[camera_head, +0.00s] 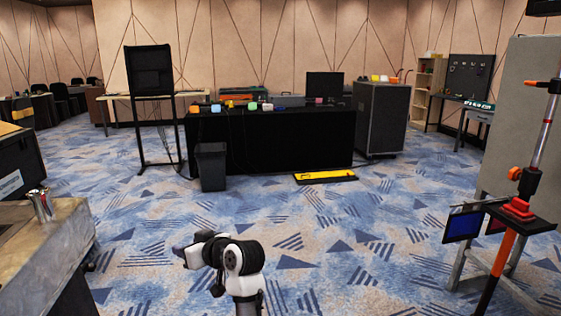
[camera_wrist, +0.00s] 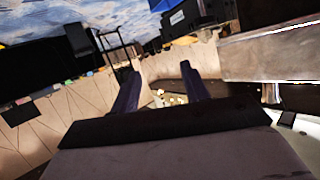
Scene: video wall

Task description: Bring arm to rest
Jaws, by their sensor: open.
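My arm shows at the bottom centre of the head view, white with dark joints, folded above the carpet. My gripper shows in the wrist view (camera_wrist: 160,85), with two dark fingers apart and nothing between them. The wrist view appears turned over, with the carpet at its top left. In the head view the gripper end points left, and its fingers cannot be made out clearly.
A worktop (camera_head: 45,240) with a metal can (camera_head: 41,205) stands close on the left. A tripod-like stand (camera_head: 520,205) is on the right. A black-draped table (camera_head: 275,140), a bin (camera_head: 211,166) and a yellow floor piece (camera_head: 325,176) are farther back. Open carpet lies between.

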